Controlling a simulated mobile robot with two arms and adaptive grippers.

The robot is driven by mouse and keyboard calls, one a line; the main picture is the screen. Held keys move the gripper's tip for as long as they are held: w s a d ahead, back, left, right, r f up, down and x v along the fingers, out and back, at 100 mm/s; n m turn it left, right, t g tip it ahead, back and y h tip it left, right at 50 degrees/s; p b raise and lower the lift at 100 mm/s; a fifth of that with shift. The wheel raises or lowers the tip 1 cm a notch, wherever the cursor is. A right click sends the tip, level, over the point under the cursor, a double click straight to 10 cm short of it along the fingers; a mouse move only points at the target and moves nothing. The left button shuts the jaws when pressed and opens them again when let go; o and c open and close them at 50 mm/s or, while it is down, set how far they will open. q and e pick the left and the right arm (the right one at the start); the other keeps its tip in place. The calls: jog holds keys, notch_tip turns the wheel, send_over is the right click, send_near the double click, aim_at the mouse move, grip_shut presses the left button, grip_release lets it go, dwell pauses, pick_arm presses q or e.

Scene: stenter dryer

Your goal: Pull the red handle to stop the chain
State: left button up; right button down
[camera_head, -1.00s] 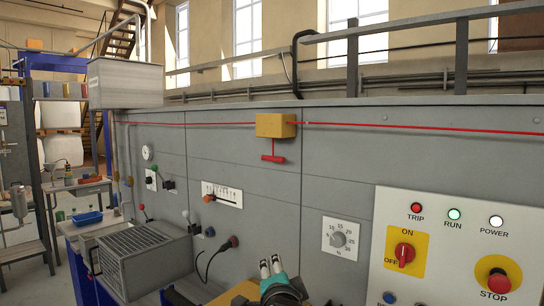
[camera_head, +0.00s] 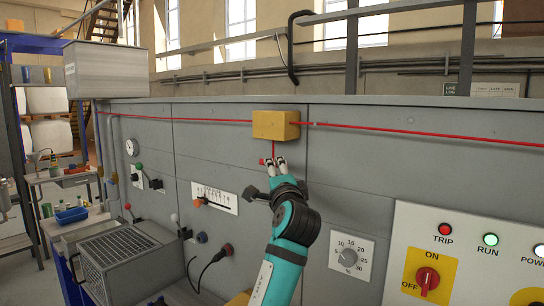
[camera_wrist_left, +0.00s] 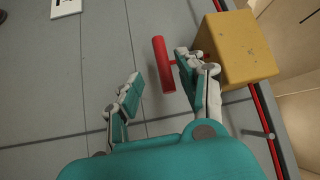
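The red handle is a T-shaped bar hanging on a short cord under a yellow box (camera_head: 276,125) on the grey machine wall. In the head view the gripper hides most of the handle; a bit of its red cord (camera_head: 274,148) shows. My left gripper (camera_head: 274,162) is raised in front of the handle, just below the box. In the left wrist view the red handle (camera_wrist_left: 162,64) lies between the two spread fingers of the left gripper (camera_wrist_left: 158,68), with a gap on the left finger's side. Contact with the right finger is unclear. My right gripper is not in view.
A red pull line (camera_head: 400,133) runs along the wall through the box. A control panel (camera_head: 465,225) at right has a lit green RUN lamp (camera_head: 491,239), a TRIP lamp and a rotary switch (camera_head: 427,279). A dial (camera_head: 348,257) and a slider scale (camera_head: 214,198) are nearby.

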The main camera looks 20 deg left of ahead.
pick_arm(q)
jog(key=x, duration=0.1)
jog(key=p+x, duration=0.1)
jog(key=x, duration=0.2)
jog(key=shift+w+r+p, duration=0.15)
jog(key=shift+r+p, duration=0.15)
jog(key=shift+r, duration=0.05)
jog(key=shift+w+a, duration=0.1)
jog(key=shift+w, duration=0.2)
jog(key=shift+w+a+f, duration=0.1)
jog(key=shift+w+a, duration=0.15)
jog(key=shift+w, duration=0.15)
jog(key=shift+s+d, duration=0.1)
jog(key=shift+c, duration=1.4)
grip_shut()
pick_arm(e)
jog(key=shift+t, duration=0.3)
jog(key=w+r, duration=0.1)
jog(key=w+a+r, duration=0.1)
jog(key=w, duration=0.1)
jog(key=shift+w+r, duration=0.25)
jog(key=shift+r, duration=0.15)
